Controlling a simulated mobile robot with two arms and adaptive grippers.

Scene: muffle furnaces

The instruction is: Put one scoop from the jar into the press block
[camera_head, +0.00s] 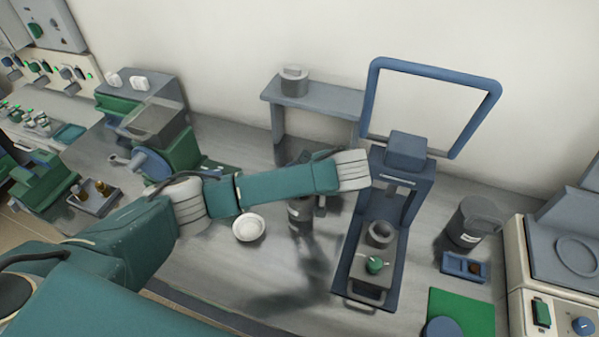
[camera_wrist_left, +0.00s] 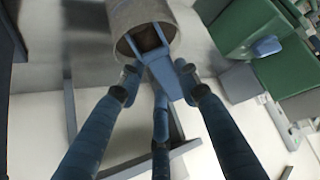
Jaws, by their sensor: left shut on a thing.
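The jar (camera_head: 299,218) is a dark cylinder with a pale label, standing on the bench and partly hidden by my left arm. In the left wrist view the jar (camera_wrist_left: 124,22) shows as a grey open cylinder. A blue scoop handle (camera_wrist_left: 167,76) sticks out of its mouth, with the scoop's other end inside the jar. My left gripper (camera_wrist_left: 158,82) is at the handle and shut on it. In the head view this gripper is mostly hidden behind my arm. The press block (camera_head: 382,235), a grey ring-shaped piece, sits in the blue press (camera_head: 408,188). My right gripper is not visible.
A white bowl (camera_head: 249,227) stands left of the jar. A dark canister (camera_head: 470,222), a blue tray (camera_head: 464,266) and a green mat (camera_head: 460,313) lie to the right. A grey shelf (camera_head: 313,96) stands behind.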

